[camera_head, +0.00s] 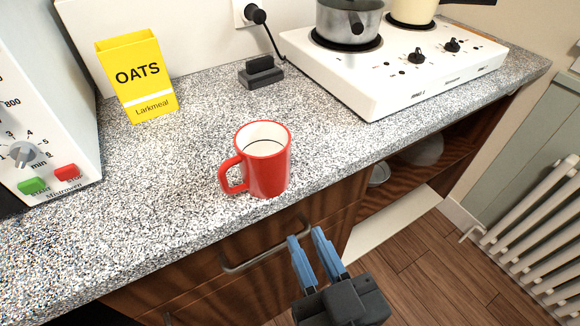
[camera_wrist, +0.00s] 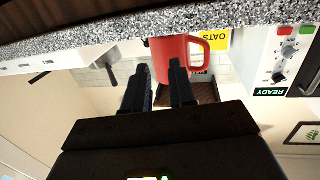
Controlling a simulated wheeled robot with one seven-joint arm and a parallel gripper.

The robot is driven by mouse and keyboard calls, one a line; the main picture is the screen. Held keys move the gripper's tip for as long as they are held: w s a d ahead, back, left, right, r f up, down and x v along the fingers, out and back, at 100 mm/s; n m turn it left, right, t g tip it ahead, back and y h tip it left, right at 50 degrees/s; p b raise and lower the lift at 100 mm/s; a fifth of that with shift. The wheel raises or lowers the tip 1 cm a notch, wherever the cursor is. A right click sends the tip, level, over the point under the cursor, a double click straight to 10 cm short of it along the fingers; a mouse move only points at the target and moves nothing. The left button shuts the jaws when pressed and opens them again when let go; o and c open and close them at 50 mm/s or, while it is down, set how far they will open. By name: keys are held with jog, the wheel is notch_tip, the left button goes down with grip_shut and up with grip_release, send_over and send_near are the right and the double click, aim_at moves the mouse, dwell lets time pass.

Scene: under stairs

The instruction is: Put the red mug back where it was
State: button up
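The red mug (camera_head: 267,165) stands upright on the speckled worktop (camera_head: 200,160), close to its front edge. Its inside is white and its handle points left and toward me. My gripper (camera_head: 306,236), with blue fingers, is in front of the counter, to the right of the mug and nearer to me. The fingers are parted with nothing between them, and they are apart from the mug. In the wrist view, which is upside down, the mug (camera_wrist: 166,50) shows beyond the fingertips (camera_wrist: 159,66).
A yellow oats box (camera_head: 138,78) stands behind the mug to the left. A microwave (camera_head: 45,110) is at the far left. A white hotplate (camera_head: 385,75) carries a pot (camera_head: 350,20) at the back right. Below are a drawer handle (camera_head: 262,255) and an open shelf.

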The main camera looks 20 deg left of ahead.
jog(key=n+g+y, duration=0.1)
jog(key=y, duration=0.1)
send_near(225, 185)
jog(key=x, duration=0.4)
jog(key=shift+w+a+f+b, duration=0.1)
jog(key=shift+w+a+b, duration=0.05)
jog(key=shift+w+b, duration=0.2)
jog(key=shift+x, duration=1.15)
jog(key=shift+p+x, duration=0.35)
jog(key=shift+x, duration=2.4)
jog(key=shift+s+a, duration=0.15)
jog(key=shift+s, duration=0.05)
jog(key=shift+c, duration=0.2)
grip_shut()
